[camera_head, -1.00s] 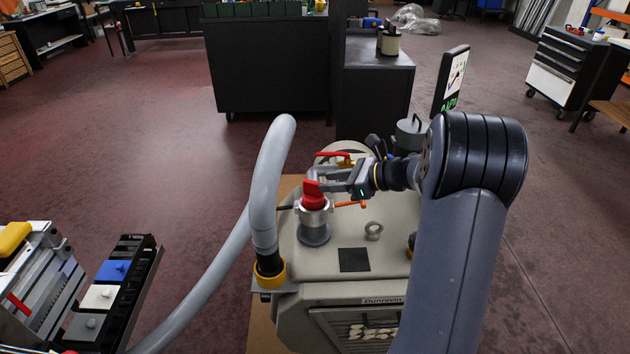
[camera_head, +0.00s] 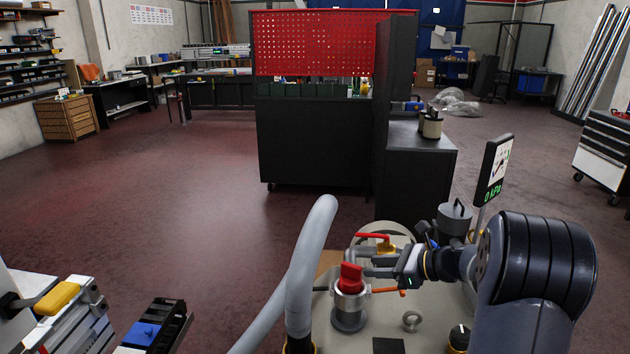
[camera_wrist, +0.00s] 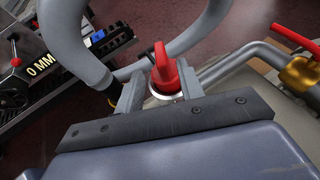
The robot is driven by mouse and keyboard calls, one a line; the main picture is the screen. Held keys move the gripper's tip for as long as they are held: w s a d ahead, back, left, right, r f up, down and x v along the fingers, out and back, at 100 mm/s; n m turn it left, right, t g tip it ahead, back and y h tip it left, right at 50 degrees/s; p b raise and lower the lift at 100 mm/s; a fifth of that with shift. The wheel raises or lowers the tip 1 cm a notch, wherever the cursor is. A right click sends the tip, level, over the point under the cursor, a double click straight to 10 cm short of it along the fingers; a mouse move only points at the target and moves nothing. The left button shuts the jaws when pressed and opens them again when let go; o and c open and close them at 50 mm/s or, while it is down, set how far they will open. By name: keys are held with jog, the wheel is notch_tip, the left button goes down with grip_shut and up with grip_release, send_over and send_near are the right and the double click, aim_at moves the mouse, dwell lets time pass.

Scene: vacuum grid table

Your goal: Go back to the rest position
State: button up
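My gripper (camera_head: 362,262) is at the red knob (camera_head: 351,276) on top of the metal valve (camera_head: 349,306) of the beige vacuum pump. In the wrist view, my gripper's two fingers (camera_wrist: 160,88) stand apart on either side of the red knob (camera_wrist: 165,72). A gap shows between the left finger and the knob, so the gripper looks open and holds nothing. Contact on the right side is hard to tell. My arm reaches in from the right.
A grey hose (camera_head: 307,265) rises close left of the valve. A red-handled valve (camera_head: 380,240) is just behind my gripper. A display reading 0 kPa (camera_head: 493,170) stands at right. A rack with blue block (camera_head: 144,333) is lower left. Open floor lies beyond.

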aim_at(346, 263)
jog(key=b+x, duration=0.1)
jog(key=x, duration=0.7)
jog(key=shift+w+a+f, duration=0.1)
jog(key=shift+a+f, duration=0.15)
jog(key=shift+a, duration=0.05)
jog(key=shift+w+a+r, duration=0.2)
jog(key=shift+w, duration=0.05)
jog(key=shift+s+r+p, duration=0.1)
jog(key=shift+r+p, duration=0.3)
jog(key=shift+r, duration=1.35)
jog(key=shift+f, duration=0.15)
